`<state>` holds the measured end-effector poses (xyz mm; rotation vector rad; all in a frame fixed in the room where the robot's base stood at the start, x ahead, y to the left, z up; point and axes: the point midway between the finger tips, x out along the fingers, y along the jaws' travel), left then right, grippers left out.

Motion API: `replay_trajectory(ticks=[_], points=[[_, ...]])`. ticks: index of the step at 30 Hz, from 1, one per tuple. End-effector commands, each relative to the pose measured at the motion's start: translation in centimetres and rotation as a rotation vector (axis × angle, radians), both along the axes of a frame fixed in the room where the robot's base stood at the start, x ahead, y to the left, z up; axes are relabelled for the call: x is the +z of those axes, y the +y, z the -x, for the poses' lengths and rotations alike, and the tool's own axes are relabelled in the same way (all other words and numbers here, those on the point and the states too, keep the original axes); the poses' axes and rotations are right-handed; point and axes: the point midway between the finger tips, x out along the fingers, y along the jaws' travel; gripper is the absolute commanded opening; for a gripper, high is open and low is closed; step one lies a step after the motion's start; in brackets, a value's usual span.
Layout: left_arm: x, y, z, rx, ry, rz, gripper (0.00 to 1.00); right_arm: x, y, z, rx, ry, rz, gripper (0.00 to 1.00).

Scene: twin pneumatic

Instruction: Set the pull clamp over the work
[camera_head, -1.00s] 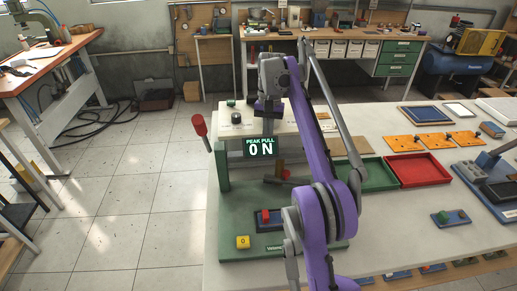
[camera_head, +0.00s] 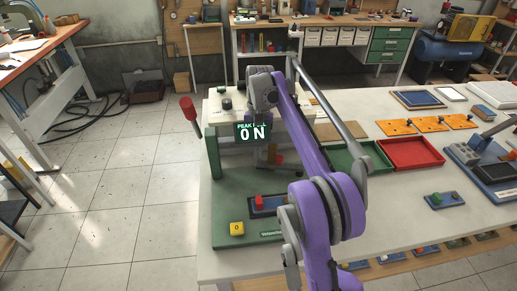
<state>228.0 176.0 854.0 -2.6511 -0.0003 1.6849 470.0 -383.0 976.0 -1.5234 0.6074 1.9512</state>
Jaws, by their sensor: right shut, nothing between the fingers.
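A green pull-test stand (camera_head: 225,212) is on the near left of the white bench. Its display (camera_head: 252,132) reads 0 N. A red block (camera_head: 259,202) sits on a dark blue plate (camera_head: 289,201) on the stand's base. My right arm reaches over the stand from the lower right. My right gripper (camera_head: 262,112) is shut and empty at the upper part of the stand, close to the display. Its fingertips are hard to make out. A grey part and a red part show below the display; I cannot tell which piece is the pull clamp. My left gripper is not in view.
A red-handled lever (camera_head: 188,109) stands up at the stand's left. A yellow button block (camera_head: 237,228) is at its front left. Green (camera_head: 360,158) and red (camera_head: 411,153) trays lie to the right.

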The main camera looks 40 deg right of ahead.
Motion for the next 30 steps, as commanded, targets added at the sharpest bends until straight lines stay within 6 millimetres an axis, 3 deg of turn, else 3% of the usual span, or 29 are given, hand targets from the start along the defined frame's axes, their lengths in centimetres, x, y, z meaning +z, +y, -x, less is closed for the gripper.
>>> replay_trajectory(ticks=[3, 16, 30], points=[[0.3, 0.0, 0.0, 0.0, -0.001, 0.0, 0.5, 0.1, 1.0, 0.6, 0.078, 0.0, -0.001, 0.0], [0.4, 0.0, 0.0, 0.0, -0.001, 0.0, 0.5, 0.8, 0.9, 0.5, 0.088, 0.0, 0.0, 0.0], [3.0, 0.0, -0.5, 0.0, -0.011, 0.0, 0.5, 9.0, -0.4, -1.1, 0.088, -0.001, 0.001, 0.0]])
